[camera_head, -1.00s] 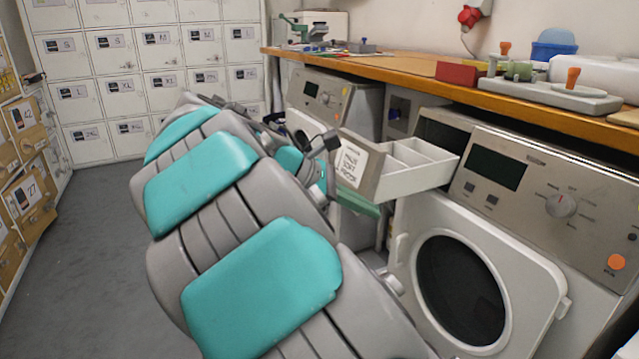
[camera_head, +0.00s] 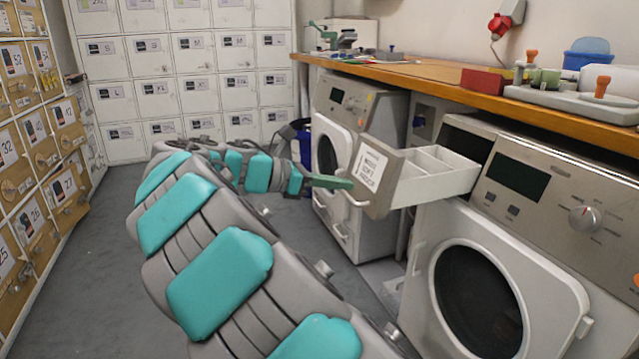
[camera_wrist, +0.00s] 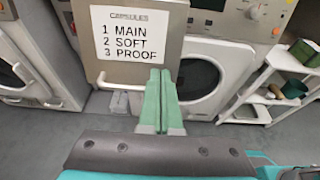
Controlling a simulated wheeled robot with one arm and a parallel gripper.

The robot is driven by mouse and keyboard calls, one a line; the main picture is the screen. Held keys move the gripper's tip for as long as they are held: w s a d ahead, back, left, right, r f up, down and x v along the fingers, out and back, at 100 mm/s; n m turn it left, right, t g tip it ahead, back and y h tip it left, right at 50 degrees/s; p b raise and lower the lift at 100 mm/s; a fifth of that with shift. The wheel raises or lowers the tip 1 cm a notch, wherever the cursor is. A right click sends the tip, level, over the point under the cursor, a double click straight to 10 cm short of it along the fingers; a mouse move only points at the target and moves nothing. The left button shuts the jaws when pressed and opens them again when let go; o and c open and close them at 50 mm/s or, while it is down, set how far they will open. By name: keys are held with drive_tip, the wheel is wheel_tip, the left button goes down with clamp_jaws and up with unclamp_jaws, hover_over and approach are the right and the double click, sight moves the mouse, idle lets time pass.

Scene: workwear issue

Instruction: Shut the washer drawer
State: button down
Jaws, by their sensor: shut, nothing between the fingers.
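The washer drawer (camera_head: 435,180) is pulled out from the front washer (camera_head: 500,230) at its upper left. Its inside is divided into compartments, and its front (camera_wrist: 130,45) carries a label reading capsules, main, soft, proof. My gripper (camera_head: 345,183) is shut and empty, with its green fingers pointing at the drawer front. In the wrist view the fingers (camera_wrist: 159,80) reach up to the lower part of the drawer front, just below the label and beside the bar handle (camera_wrist: 105,85). I cannot tell whether the tips touch it.
A second washer (camera_head: 350,150) stands farther back. A wooden worktop (camera_head: 430,80) runs above both machines and holds a red box (camera_head: 482,81). White lockers (camera_head: 180,80) line the back wall, and wooden drawers (camera_head: 35,150) line the left. The grey floor between is clear.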

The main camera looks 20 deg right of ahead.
sight(376, 188)
drive_tip(key=x, duration=0.6)
idle(0.3)
